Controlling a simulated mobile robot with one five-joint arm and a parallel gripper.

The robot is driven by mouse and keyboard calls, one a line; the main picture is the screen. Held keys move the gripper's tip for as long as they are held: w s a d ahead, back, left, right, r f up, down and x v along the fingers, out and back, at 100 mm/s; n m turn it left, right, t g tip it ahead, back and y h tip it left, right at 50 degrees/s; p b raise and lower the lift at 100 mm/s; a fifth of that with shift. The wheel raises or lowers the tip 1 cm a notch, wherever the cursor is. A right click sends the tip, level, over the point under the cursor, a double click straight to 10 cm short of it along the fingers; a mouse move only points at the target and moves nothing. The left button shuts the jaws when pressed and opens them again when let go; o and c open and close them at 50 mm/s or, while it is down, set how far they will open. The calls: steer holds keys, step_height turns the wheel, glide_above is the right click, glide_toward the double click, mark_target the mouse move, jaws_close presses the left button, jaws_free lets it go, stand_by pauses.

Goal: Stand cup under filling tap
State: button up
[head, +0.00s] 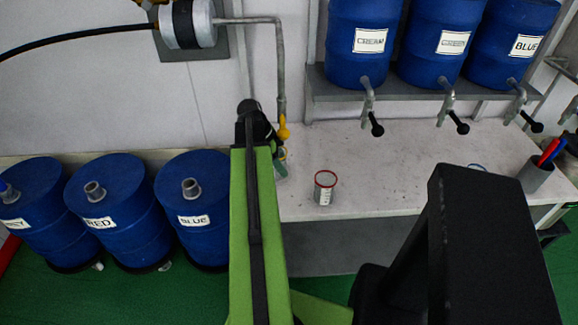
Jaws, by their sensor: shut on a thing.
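The filling tap (284,132) has a yellow handle and sits at the lower end of a grey pipe coming down the wall over the bench. A small pale greenish cup (281,172) shows partly just below the tap, at the right edge of my green arm. My gripper (275,152) is at the far end of the arm, mostly hidden behind it, and is shut on the cup. The arm hides the cup's left side, and I cannot tell whether its base touches the bench.
Blue drums (364,50) with black-handled taps sit on a shelf above. More blue drums (120,215) stand at left. A grey holder (536,175) with pens is at right.

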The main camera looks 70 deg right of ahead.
steer(key=shift+s+d+f+b, duration=0.2)
steer(key=shift+s+b, duration=0.05)
steer(key=shift+s, duration=0.4)
steer(key=shift+s+d+f+b, duration=0.15)
steer(key=shift+s+d+b, duration=0.05)
steer(key=shift+s, duration=0.4)
steer(key=shift+w, duration=0.35)
steer(key=shift+s+f, duration=0.1)
steer(key=shift+s, duration=0.05)
steer(key=o, duration=1.3)
